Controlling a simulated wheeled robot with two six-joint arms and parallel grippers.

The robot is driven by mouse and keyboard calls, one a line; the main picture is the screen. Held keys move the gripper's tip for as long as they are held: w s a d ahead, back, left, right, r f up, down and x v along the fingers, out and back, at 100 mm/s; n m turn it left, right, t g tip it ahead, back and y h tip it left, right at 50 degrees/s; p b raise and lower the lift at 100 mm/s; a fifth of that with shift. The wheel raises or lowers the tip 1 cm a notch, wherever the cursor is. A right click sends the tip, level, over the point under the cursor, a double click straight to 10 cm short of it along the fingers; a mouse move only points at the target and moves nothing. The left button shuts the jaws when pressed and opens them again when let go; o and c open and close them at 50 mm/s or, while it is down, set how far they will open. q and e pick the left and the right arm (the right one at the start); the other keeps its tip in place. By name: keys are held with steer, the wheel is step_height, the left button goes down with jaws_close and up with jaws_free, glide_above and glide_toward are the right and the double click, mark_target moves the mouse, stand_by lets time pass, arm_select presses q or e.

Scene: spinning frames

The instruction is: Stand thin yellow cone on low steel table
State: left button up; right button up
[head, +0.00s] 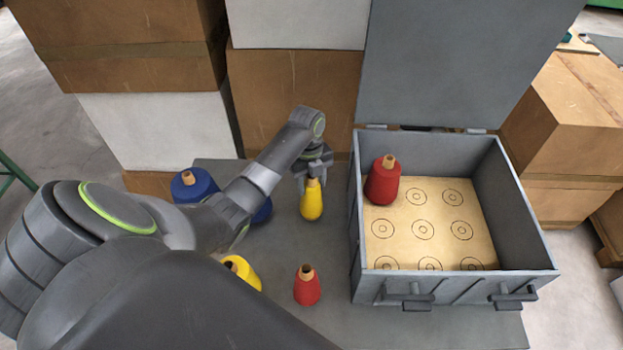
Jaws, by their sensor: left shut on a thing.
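A thin yellow cone (312,203) is upright in my left gripper (314,172), which is shut on its top from above. The cone is over the low steel table (275,240); I cannot tell whether its base touches the top. A second yellow cone (241,270) stands nearer, partly hidden by my left arm. A thin red cone (307,287) stands on the table at the front. My right gripper is not in view.
A grey open crate (358,245) with its lid raised stands at the right. It has a board with ringed spots and a thick red cone (383,180) inside. A blue cone (194,184) stands behind my left arm. Cardboard boxes (297,95) line the back.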

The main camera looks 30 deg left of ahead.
arm_select(q)
steer(key=shift+f, duration=0.45)
stand_by(0.4)
steer(key=o, duration=1.5)
steer(key=shift+c, duration=0.2)
steer(key=r, duration=0.6)
steer(key=a+r, duration=0.1)
steer(key=r, duration=0.2)
steer(key=shift+w+r, duration=0.3)
step_height(320, 180, up, 8)
steer(key=p, duration=0.7)
steer(key=shift+w+a+f+p, duration=0.2)
steer(key=shift+a+p, duration=0.1)
steer(key=shift+a, duration=0.1)
